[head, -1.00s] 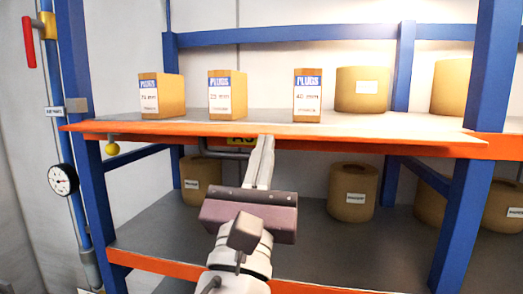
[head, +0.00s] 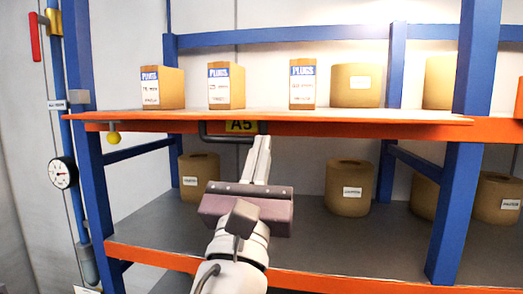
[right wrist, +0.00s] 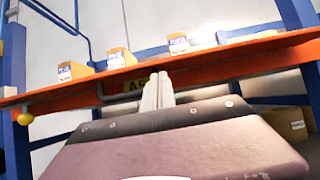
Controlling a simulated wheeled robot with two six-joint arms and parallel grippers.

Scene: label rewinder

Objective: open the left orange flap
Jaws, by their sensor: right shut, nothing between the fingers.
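The orange flap (head: 360,127) is a long orange board along the front edge of the upper shelf. My left gripper is not in view.
Several PLUGS boxes (head: 226,87) and brown rolls (head: 355,84) stand on the upper shelf. More rolls (head: 349,188) stand on the lower shelf. A yellow ball (head: 113,138) hangs at the left. A gauge (head: 63,173) sits on the blue pipe.

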